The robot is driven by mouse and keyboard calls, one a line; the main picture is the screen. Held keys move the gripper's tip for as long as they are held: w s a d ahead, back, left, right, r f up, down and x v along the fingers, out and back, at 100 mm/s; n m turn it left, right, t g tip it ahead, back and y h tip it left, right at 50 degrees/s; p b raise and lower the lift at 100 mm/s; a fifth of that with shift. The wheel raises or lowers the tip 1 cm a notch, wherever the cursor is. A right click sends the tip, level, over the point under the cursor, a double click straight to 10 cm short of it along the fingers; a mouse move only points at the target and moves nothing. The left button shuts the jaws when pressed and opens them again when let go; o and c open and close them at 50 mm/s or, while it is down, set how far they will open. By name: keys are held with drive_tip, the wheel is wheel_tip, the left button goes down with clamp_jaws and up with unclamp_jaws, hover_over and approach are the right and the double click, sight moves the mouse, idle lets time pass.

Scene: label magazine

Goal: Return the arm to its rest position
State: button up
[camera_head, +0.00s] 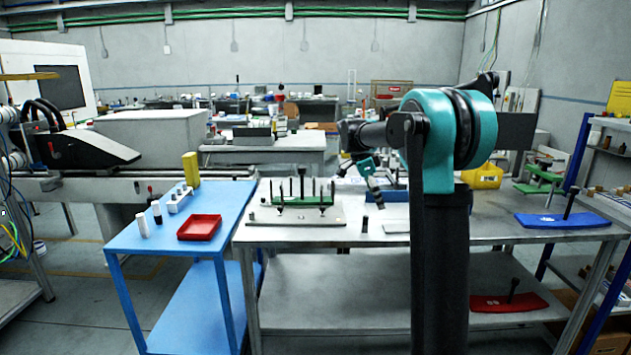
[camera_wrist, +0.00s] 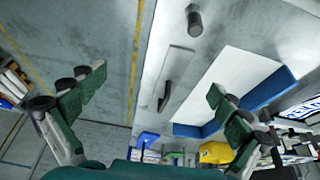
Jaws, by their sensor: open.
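My arm, teal and dark grey, rises at the right of centre in the head view and bends left over the grey workbench (camera_head: 330,237). My gripper (camera_head: 375,190) hangs above the bench and partly shows beside the arm. In the wrist view my gripper (camera_wrist: 158,83) has its two green-padded fingers spread wide apart, with nothing between them. Below it in that view lie the bench surface, a white panel (camera_wrist: 232,88) with a blue edge, and a thin grey plate with a black handle (camera_wrist: 165,97). The gripper's height above the bench is hard to tell.
A green pegged fixture (camera_head: 300,199) stands left of my gripper, near a small dark cylinder (camera_head: 364,224). A yellow bin (camera_head: 483,178) and a blue handled plate (camera_head: 540,220) lie to the right. A blue side table (camera_head: 165,245) holds a red tray (camera_head: 199,227).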

drive_tip(key=s+f+n+t+y, duration=0.1)
drive_tip(key=s+f+n, duration=0.5)
drive_tip(key=s, duration=0.5)
drive_tip(key=s+f+n+t+y, duration=0.1)
drive_tip(key=s+f+n+y, duration=0.1)
drive_tip(key=s+f+n, duration=0.3)
drive_tip(key=s+a+f+n+t+y, duration=0.1)
drive_tip(key=s+f+n, duration=0.5)
drive_tip(key=s, duration=1.2)
wheel_tip(320, 180, down, 5)
drive_tip(key=shift+s+r+n+t, duration=0.2)
drive_tip(key=shift+n+t, duration=0.1)
drive_tip(key=shift+t, duration=0.3)
